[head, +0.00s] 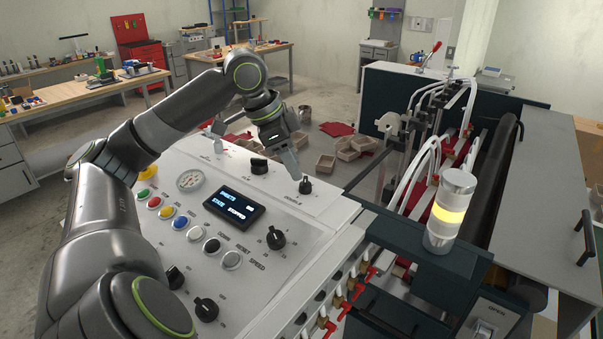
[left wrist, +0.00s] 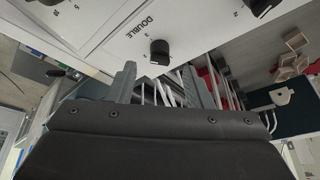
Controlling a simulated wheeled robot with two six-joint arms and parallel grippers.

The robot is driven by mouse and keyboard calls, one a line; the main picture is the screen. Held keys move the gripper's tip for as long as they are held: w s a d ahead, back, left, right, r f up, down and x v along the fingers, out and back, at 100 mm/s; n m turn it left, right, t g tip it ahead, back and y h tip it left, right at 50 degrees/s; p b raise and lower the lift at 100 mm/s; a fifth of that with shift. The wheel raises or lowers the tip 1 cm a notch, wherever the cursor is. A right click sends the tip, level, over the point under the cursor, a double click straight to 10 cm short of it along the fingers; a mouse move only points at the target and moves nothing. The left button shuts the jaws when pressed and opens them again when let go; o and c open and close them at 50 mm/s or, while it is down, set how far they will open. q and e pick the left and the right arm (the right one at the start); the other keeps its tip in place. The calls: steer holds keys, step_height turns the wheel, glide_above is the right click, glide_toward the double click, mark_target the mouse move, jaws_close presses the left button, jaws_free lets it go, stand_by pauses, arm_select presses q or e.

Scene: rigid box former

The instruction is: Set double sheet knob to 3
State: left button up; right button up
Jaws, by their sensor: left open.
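The double sheet knob (head: 305,186) is a small black knob on the sloped light-grey control panel (head: 300,206), near its far right corner. In the left wrist view the knob (left wrist: 159,51) sits beside the word DOUBLE, just beyond the fingertips. My left gripper (head: 292,172) reaches down over the panel, close to the knob's upper left in the head view. In the left wrist view its two fingers (left wrist: 160,82) are apart with nothing between them. The knob's pointer setting is too small to read. My right gripper is not in view.
Another black knob (head: 259,165) stands left of the double sheet knob. A speed knob (head: 275,238), coloured buttons (head: 181,222), a gauge (head: 190,180) and a lit display (head: 234,208) share the panel. A yellow-lit signal lamp (head: 449,212) and the machine's rollers stand to the right.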

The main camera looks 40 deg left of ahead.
mark_target(301, 183)
arm_select(q)
steer(key=p+x, duration=0.1)
steer(key=x, duration=0.2)
steer(key=shift+d+f, duration=0.1)
steer(key=shift+f, duration=0.1)
steer(key=shift+x, duration=0.95)
steer(key=shift+c, duration=0.3)
steer(key=c, duration=0.9)
steer(key=m+g+h, duration=0.1)
steer(key=m, duration=0.2)
steer(key=shift+w+m, duration=0.15)
steer(key=shift+m, duration=0.15)
steer(key=shift+w+a+m+g+h, duration=0.1)
steer(key=shift+a+m+g+h, duration=0.15)
steer(key=shift+m, duration=0.65)
steer(key=shift+a+m+g+h, duration=0.15)
steer(key=shift+m+g, duration=0.2)
steer(key=shift+m, duration=0.55)
steer(key=shift+d, duration=0.1)
